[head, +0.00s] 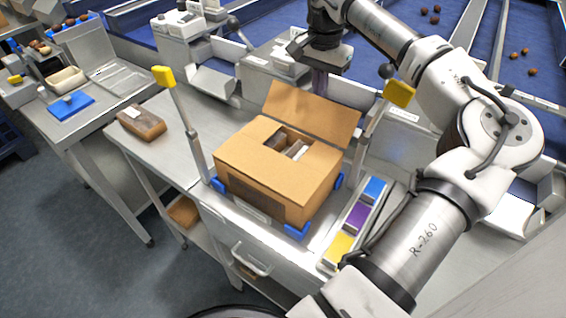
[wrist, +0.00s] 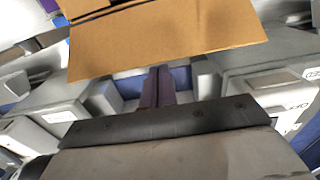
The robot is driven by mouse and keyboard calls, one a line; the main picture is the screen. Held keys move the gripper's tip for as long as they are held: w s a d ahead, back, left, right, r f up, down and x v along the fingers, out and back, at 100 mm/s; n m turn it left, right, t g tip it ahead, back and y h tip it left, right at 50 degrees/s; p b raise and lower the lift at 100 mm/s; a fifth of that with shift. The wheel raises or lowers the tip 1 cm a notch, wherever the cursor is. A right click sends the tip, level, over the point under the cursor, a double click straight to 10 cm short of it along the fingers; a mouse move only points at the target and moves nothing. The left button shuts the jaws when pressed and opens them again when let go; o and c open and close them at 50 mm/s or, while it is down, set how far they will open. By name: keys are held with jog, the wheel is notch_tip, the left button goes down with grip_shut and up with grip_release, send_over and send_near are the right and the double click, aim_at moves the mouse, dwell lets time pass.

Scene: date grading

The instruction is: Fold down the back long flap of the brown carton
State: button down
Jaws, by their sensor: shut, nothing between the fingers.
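The brown carton (head: 262,180) stands on the steel bench, its front and side flaps lying inward over the top. A gap near the back shows dark and pale contents. The back long flap (head: 312,113) stands up and leans backward; it also fills the top of the wrist view (wrist: 165,40). My gripper (head: 319,88) is behind this flap, pointing down, with its fingertips partly hidden by the flap in the head view. In the wrist view my gripper's fingers (wrist: 158,85) are together and empty, near the flap's edge. I cannot tell whether they touch it.
Two posts with yellow tops (head: 164,77) (head: 399,93) flank the carton. Blue corner blocks (head: 297,231) hold its base. A rack of blue, purple and yellow blocks (head: 357,217) lies to the right. A brown pack (head: 140,123) lies left. Machines stand behind.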

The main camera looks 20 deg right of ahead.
jog(key=shift+s+a+r+b, duration=0.1)
jog(key=shift+s+a+b, duration=0.3)
jog(key=shift+s+a, duration=0.7)
jog(key=shift+s+a+r+b, duration=0.15)
jog(key=shift+s+a+b, duration=0.3)
jog(key=shift+a, duration=1.2)
jog(key=shift+s+a+r+b, duration=0.1)
jog(key=shift+s+a+b, duration=0.2)
jog(key=shift+s+a, duration=0.85)
jog(key=shift+w+a, duration=0.2)
jog(key=shift+a, duration=0.05)
jog(key=shift+s+a+b, duration=0.2)
jog(key=shift+s+a, duration=0.15)
jog(key=shift+a, duration=0.25)
jog(key=shift+s+a+b, duration=0.2)
jog(key=shift+s+a, duration=0.15)
jog(key=shift+a, duration=0.2)
jog(key=shift+f, duration=0.1)
jog(key=shift+f+b, duration=1.7)
jog(key=shift+f, duration=0.6)
notch_tip(320, 180, up, 11)
jog(key=p, duration=0.8)
